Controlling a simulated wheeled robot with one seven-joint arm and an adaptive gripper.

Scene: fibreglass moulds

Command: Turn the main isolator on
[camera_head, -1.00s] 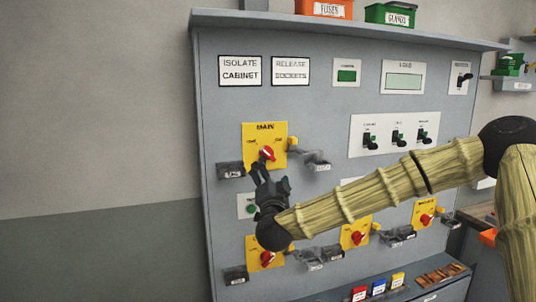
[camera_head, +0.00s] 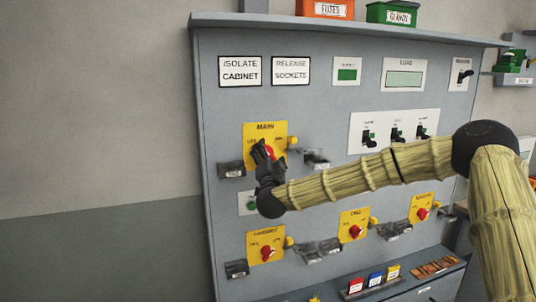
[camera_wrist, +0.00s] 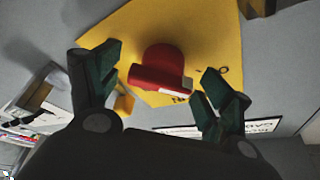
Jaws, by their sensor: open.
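The main isolator is a yellow plate (camera_head: 252,131) marked MAIN with a red rotary knob (camera_head: 271,153), at the upper left of the grey cabinet panel. My gripper (camera_head: 262,152) is in front of the plate and partly hides the knob in the head view. In the wrist view the red knob (camera_wrist: 162,72) lies between the two open green-tipped fingers of my gripper (camera_wrist: 160,92), with a gap on each side. Whether the fingertips reach past the knob's face cannot be told. The yellow plate (camera_wrist: 205,30) is behind it.
Three more yellow isolators with red knobs sit lower: cabinet (camera_head: 266,247), a middle one (camera_head: 354,226) and a right one (camera_head: 422,208). Dark tagged blocks flank the main plate, left (camera_head: 230,169) and right (camera_head: 316,158). Small switches (camera_head: 397,135) are at upper right.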

